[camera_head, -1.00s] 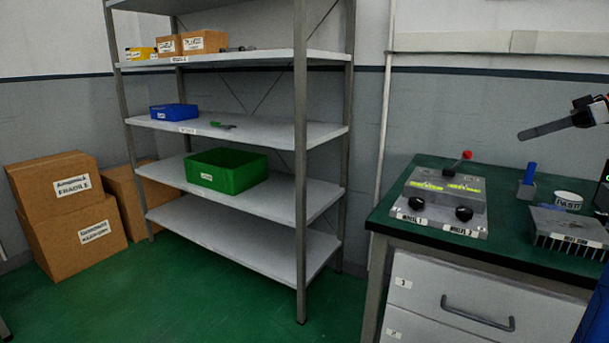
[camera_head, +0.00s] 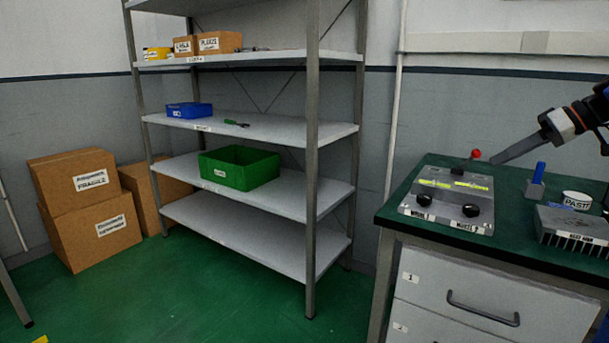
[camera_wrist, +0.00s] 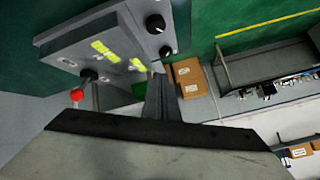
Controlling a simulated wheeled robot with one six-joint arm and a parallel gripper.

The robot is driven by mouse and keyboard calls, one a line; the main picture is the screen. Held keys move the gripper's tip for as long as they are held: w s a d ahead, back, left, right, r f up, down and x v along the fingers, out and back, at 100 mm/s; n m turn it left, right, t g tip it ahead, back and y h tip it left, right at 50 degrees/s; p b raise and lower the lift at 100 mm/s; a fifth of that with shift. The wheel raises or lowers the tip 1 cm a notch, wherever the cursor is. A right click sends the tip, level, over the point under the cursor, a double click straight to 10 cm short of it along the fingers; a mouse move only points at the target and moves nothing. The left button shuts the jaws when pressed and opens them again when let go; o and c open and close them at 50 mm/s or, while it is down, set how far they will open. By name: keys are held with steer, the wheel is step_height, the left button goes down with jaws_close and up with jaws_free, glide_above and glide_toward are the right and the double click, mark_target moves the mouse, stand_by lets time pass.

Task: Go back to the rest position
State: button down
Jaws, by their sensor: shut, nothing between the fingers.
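My gripper (camera_head: 497,158) reaches in from the right in the head view. Its dark, narrow fingers point down and left, in line with the red-knobbed lever of a grey control box (camera_head: 421,208); I cannot tell how far apart they are. In the wrist view my gripper (camera_wrist: 160,84) is shut and empty, and the control box (camera_wrist: 115,50) lies beyond it to the upper left. The red knob (camera_wrist: 77,96) also shows there.
The green workbench (camera_head: 392,212) carries a blue-handled tool in a block (camera_head: 537,180), a white paste tub (camera_head: 577,199) and a finned heat sink (camera_head: 580,226). A shelf rack (camera_head: 312,200) stands left. Cardboard boxes (camera_head: 95,222) stand beyond it. Green floor is open in front.

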steer(key=s+a+f+m+g+h, duration=0.1)
steer(key=s+a+f+m+h, duration=0.1)
steer(key=s+a+f, duration=0.5)
steer(key=s+a+f+m+g+h, duration=0.1)
steer(key=s+a+f+h, duration=0.1)
steer(key=s+a+f, duration=0.45)
steer(key=s+a+f+m+h, duration=0.1)
steer(key=s+a+f+h, duration=0.1)
steer(key=s+f, duration=0.5)
steer(key=s+a+f+m+t+h, duration=0.1)
steer(key=s+a+f, duration=0.3)
steer(key=s+f, duration=0.3)
steer(key=shift+s+f+m+h, duration=0.15)
steer(key=shift+s+m+h, duration=0.15)
steer(key=shift+m+h, duration=0.1)
